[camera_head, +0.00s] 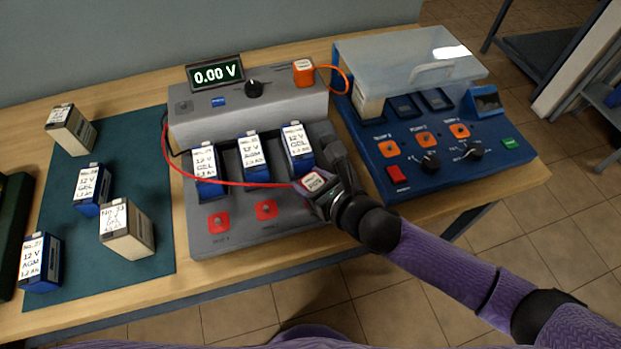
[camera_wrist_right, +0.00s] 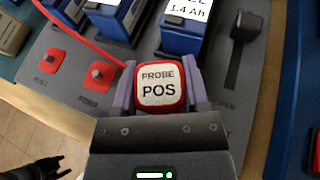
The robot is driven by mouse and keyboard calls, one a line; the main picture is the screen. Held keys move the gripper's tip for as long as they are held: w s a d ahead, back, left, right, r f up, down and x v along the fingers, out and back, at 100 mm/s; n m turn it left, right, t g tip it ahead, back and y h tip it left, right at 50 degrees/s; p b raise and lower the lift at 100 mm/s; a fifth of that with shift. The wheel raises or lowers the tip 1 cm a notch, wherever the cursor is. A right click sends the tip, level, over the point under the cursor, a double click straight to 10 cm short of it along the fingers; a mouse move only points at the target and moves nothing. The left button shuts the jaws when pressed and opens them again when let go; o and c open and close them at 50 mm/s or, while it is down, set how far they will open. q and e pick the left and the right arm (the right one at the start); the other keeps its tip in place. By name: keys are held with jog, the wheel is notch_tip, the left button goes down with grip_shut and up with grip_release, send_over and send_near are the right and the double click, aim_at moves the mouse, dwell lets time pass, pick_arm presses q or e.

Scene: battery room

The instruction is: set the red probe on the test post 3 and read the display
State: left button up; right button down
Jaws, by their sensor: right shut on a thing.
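The red probe (camera_head: 312,181), labelled PROBE POS, is between the fingers of my right gripper (camera_head: 325,194); the probe also shows in the right wrist view (camera_wrist_right: 158,88). A red lead runs from it to the left side of the grey tester (camera_head: 185,235). The probe is at the tester's front right, in line with two red test posts (camera_head: 219,221) (camera_head: 266,209). Test post 3 is hidden, and I cannot tell whether the probe touches it. A dark fingered part, probably my left gripper (camera_wrist_right: 42,169), shows low in the wrist view.
Three blue batteries (camera_head: 252,157) stand in the tester's bays. Several more batteries (camera_head: 92,188) stand on the teal mat (camera_head: 150,255). An orange block (camera_head: 303,71) with an orange lead sits on the tester. A blue unit with a clear lid (camera_head: 415,70) stands close right.

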dwell(0.5)
jog(key=shift+f+b, duration=0.3)
jog(key=shift+f, duration=0.4)
jog(key=shift+c, duration=1.8)
grip_release()
jog(key=shift+r, duration=0.1)
